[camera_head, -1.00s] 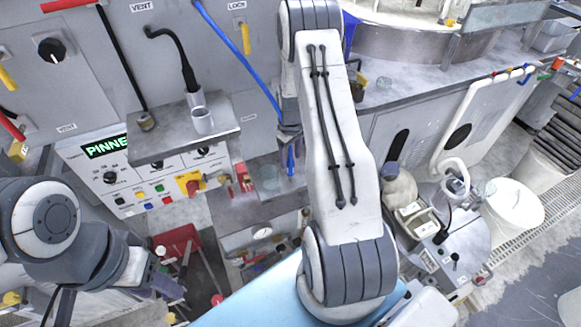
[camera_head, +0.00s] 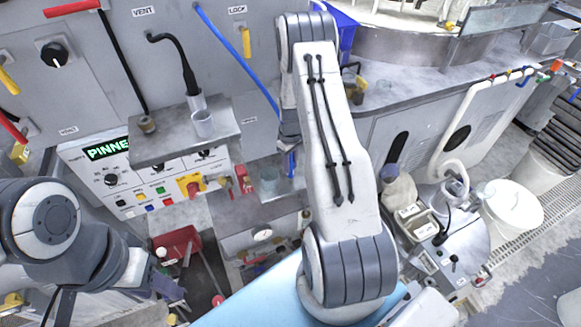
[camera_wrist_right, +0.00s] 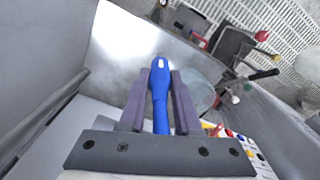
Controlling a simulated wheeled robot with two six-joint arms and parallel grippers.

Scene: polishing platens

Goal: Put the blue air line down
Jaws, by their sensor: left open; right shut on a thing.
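The blue air line (camera_head: 236,53) hangs from the upper panel and runs down to the right, behind my right arm. Its blue end piece (camera_wrist_right: 160,88) stands between the two fingers of my right gripper (camera_wrist_right: 159,98) in the right wrist view. The gripper is shut on it, above a grey metal ledge (camera_wrist_right: 118,42). In the head view a bit of blue shows left of my right forearm, and my arm hides most of the right gripper. My left gripper (camera_head: 172,289) is at the lower left, open and empty, away from the air line.
A control panel (camera_head: 130,180) with buttons lies left of the ledge.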

